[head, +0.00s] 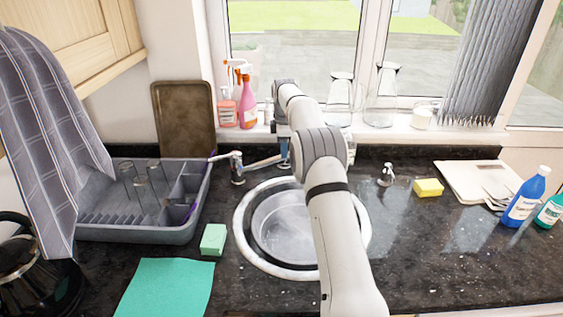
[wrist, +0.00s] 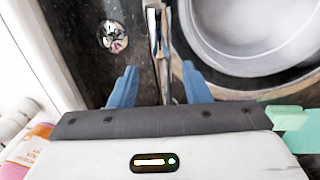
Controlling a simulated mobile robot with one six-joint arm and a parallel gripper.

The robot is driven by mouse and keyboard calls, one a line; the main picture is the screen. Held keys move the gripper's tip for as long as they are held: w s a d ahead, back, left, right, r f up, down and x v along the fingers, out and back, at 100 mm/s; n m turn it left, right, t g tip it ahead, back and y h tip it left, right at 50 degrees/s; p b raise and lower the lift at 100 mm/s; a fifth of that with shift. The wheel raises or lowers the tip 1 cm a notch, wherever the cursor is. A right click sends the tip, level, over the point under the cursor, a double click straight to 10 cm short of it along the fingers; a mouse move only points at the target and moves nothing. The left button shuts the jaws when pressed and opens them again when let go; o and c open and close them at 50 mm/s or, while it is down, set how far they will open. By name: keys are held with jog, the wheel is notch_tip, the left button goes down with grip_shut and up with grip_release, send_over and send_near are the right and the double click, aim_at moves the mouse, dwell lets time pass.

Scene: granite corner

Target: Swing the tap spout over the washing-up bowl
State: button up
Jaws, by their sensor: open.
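The chrome tap (head: 238,170) stands at the back left of the round sink. Its spout (head: 263,162) points right along the back of the sink, behind the washing-up bowl (head: 268,226), and not over the bowl's middle. The grey bowl sits inside the pale sink rim; my arm hides its right part. My gripper (head: 285,157) is open at the spout's far end. In the wrist view its blue fingers (wrist: 160,88) stand on either side of the thin metal spout (wrist: 164,50), with gaps visible. The bowl (wrist: 245,20) is right of them.
A grey dish rack (head: 135,232) with glasses stands left. A green sponge (head: 214,239) and teal cloth (head: 166,288) lie front left. Spray bottles (head: 246,104) and glass jars (head: 381,98) line the sill. A yellow sponge (head: 429,187) and chrome fitting (head: 386,175) are right.

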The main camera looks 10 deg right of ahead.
aim_at(268, 163)
jog(key=f, duration=0.4)
jog(key=f+p, duration=0.1)
jog(key=f, duration=0.1)
jog(key=shift+w+d+f, duration=0.1)
jog(key=shift+w+f, duration=0.15)
jog(key=shift+f, duration=0.15)
jog(key=shift+c, duration=0.4)
grip_shut()
